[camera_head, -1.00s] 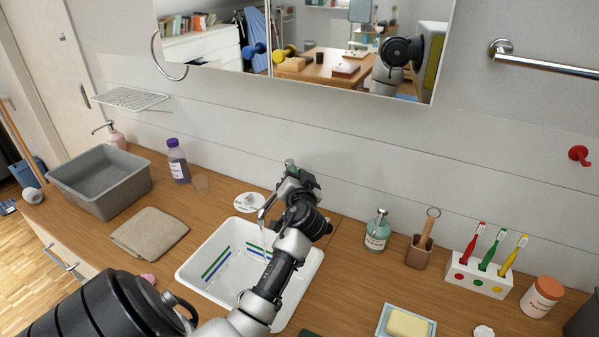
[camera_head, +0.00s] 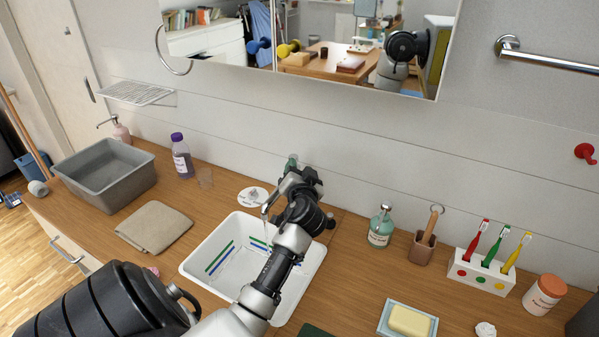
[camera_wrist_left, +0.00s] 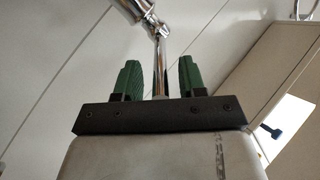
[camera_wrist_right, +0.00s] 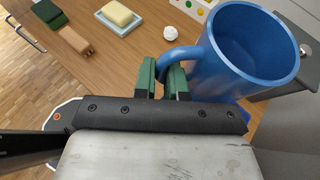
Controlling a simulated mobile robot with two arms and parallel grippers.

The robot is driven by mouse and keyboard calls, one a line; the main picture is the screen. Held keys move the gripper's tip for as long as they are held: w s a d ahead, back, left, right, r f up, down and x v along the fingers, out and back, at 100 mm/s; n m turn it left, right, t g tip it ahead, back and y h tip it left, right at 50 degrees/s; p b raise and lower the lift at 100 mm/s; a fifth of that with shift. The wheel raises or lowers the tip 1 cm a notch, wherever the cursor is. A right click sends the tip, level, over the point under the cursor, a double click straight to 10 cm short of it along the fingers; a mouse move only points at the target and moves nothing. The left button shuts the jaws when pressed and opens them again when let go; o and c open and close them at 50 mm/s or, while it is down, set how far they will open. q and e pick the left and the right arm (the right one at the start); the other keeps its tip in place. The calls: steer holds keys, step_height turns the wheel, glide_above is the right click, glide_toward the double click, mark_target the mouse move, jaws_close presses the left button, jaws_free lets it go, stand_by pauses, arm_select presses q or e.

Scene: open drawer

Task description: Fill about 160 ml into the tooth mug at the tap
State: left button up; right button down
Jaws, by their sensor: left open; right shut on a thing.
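The blue tooth mug (camera_wrist_right: 225,65) shows in the right wrist view, with its inside visible and no water seen in it. My right gripper (camera_wrist_right: 164,75) is shut on its handle; neither shows in the head view. The chrome tap (camera_head: 272,203) stands at the back of the white sink (camera_head: 309,273). A thin pale line below its spout looks like running water. My left gripper (camera_head: 303,180) is at the top of the tap. In the left wrist view its green fingers (camera_wrist_left: 157,80) are open, with the chrome tap lever (camera_wrist_left: 160,62) between them.
A mirror cabinet hangs above.

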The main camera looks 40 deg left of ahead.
arm_select(q)
steer(key=b+v, duration=0.2)
steer(key=v, duration=1)
steer(key=shift+b, duration=0.35)
arm_select(e)
steer(key=shift+f, duration=1.3)
